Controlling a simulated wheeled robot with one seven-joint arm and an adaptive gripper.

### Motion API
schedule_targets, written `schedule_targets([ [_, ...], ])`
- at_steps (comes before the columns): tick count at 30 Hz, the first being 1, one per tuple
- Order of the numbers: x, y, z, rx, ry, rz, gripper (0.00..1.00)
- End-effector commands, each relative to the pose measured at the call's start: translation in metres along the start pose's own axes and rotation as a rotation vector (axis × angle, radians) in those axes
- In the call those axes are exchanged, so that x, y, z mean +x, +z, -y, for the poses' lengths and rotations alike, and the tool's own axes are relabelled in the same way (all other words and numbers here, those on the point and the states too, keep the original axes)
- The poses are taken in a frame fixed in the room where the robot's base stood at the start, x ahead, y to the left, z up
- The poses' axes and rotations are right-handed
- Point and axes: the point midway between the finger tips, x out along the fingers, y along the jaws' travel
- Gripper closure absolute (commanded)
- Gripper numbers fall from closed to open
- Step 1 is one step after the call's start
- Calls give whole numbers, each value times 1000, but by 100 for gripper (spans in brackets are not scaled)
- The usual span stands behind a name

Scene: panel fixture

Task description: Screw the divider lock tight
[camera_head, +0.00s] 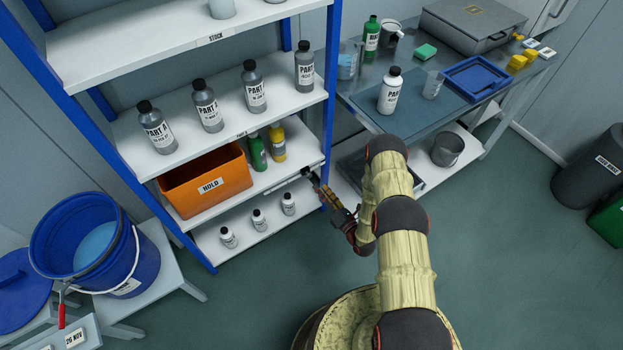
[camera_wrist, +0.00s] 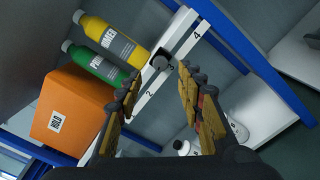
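The divider lock looks like a small dark round knob (camera_wrist: 160,62) on a white strip (camera_wrist: 142,100) marked with numbers, close to the mark 3. In the head view the knob (camera_head: 307,172) is small at the right end of the shelf's front edge. My gripper (camera_wrist: 159,76) is open, with its two padded fingers apart on either side of the line to the knob. The knob is just beyond the fingertips, and I cannot tell whether they touch it. In the head view my gripper (camera_head: 325,188) is at the front of the shelf rack's right post.
An orange bin (camera_head: 206,182) marked HOLD, a green bottle (camera_head: 257,152) and a yellow bottle (camera_head: 277,143) stand on the same shelf. Small white bottles (camera_head: 259,220) stand on the shelf below. The blue post (camera_wrist: 245,45) runs close to the right of my fingers.

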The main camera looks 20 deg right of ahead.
Motion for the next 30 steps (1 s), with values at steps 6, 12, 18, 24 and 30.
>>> schedule_targets([
  [6,19,-2,1,-19,1,-4,62],
  [12,51,-3,2,-19,0,-3,62],
  [18,72,-2,2,-17,-2,-3,62],
  [24,78,-1,1,-16,-3,-3,62],
  [30,78,-1,1,-15,-3,-3,64],
])
